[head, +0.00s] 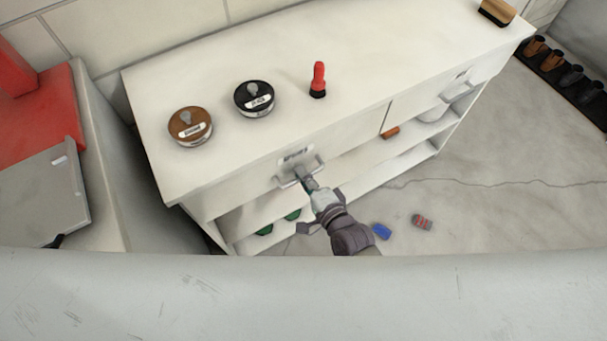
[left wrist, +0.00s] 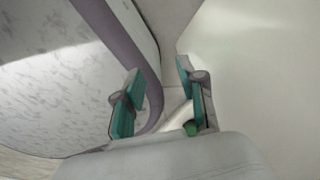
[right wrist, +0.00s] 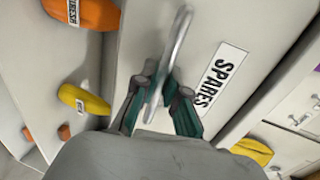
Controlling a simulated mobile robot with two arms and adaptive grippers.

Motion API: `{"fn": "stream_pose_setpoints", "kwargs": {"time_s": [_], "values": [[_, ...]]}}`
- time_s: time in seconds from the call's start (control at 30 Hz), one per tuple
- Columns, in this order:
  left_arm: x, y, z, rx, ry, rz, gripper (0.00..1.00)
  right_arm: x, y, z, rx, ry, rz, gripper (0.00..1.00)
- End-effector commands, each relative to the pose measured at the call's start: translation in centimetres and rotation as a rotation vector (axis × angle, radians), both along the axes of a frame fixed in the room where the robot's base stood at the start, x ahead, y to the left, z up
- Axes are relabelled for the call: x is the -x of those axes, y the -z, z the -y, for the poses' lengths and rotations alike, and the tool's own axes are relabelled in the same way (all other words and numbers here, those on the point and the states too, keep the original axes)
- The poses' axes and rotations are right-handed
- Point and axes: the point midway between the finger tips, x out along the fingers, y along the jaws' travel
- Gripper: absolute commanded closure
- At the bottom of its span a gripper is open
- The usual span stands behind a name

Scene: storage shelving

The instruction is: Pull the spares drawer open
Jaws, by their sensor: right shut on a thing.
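The spares drawer (head: 340,146) is the left drawer under the white cabinet's top; I see no clear gap at its front in the head view. Its label reads SPARES in the right wrist view (right wrist: 216,78). Its metal bar handle (head: 285,182) stands out from the front and also shows in the right wrist view (right wrist: 180,38). My right gripper (head: 306,181) is shut on this handle, with a finger on each side of it in the right wrist view (right wrist: 160,80). My left gripper (left wrist: 158,70) is open and empty beside a pale panel; it is not seen in the head view.
A brown-lidded tin (head: 190,126), a black-lidded tin (head: 254,98) and a red-handled tool (head: 318,80) stand on the cabinet top. A second drawer (head: 425,105) is to the right. A blue item (head: 382,231) and a grey-red item (head: 423,222) lie on the floor.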

Motion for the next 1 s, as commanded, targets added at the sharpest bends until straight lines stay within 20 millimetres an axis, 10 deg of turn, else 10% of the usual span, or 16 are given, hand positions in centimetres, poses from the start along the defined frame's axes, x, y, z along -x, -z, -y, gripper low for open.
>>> {"fn": "stream_pose_setpoints", "kwargs": {"time_s": [0.27,1.0], "values": [[0.0,-1.1,0.0,0.000,0.000,0.000,0.60,2.5,-0.1,1.5,0.004,0.000,-0.003,1.00],[0.0,-4.1,0.1,0.001,-0.001,0.001,0.60,17.0,0.0,9.8,0.002,-0.001,-0.004,1.00]]}}
